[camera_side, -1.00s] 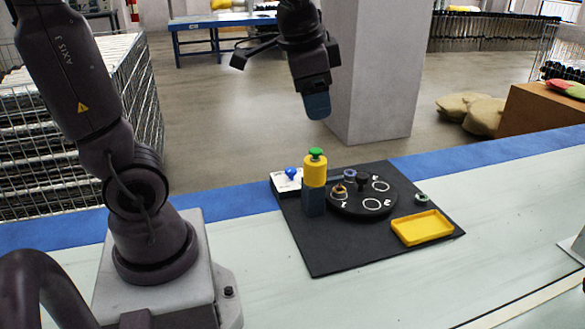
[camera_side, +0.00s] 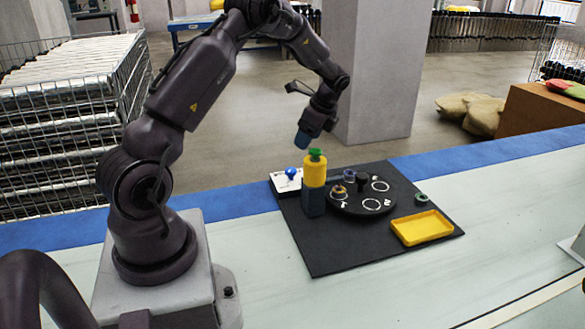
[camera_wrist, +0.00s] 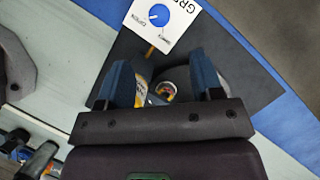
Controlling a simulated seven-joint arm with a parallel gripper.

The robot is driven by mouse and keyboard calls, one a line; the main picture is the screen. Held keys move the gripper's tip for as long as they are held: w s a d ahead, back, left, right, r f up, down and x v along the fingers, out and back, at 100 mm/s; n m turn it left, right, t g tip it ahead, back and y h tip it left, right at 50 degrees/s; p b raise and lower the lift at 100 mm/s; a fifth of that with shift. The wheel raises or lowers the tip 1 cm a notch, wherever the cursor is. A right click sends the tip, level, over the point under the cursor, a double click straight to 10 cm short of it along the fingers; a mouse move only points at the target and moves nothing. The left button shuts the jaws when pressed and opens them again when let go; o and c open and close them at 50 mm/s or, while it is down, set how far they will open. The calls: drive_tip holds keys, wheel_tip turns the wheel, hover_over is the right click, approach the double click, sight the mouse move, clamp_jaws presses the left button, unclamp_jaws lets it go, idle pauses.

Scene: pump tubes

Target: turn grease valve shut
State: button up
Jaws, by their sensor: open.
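The grease valve is a round blue knob (camera_side: 291,173) on a white plate (camera_side: 281,184) at the mat's back left corner. In the wrist view the knob (camera_wrist: 158,15) is near the top, with a pale mark on its face and lettering beginning "GRE" on the plate (camera_wrist: 183,7), which the frame cuts off. The knob's exact setting cannot be told. My gripper (camera_side: 302,140) is open and empty, in the air above and slightly right of the knob. In the wrist view its two blue fingers (camera_wrist: 162,85) are spread apart, and the knob is beyond their tips.
A yellow cylinder (camera_side: 314,172) with a green top (camera_side: 315,155) stands on a dark blue block (camera_side: 313,200), close beside the valve and just below my gripper. A black turntable (camera_side: 350,208) and yellow tray (camera_side: 422,228) lie to the right. The black mat's (camera_side: 325,255) front is clear.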

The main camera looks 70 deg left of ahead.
sight(291, 170)
drive_tip(key=x, duration=1.1)
drive_tip(key=shift+s+a+f, duration=0.1)
drive_tip(key=shift+f, duration=0.25)
drive_tip(key=c, duration=0.9)
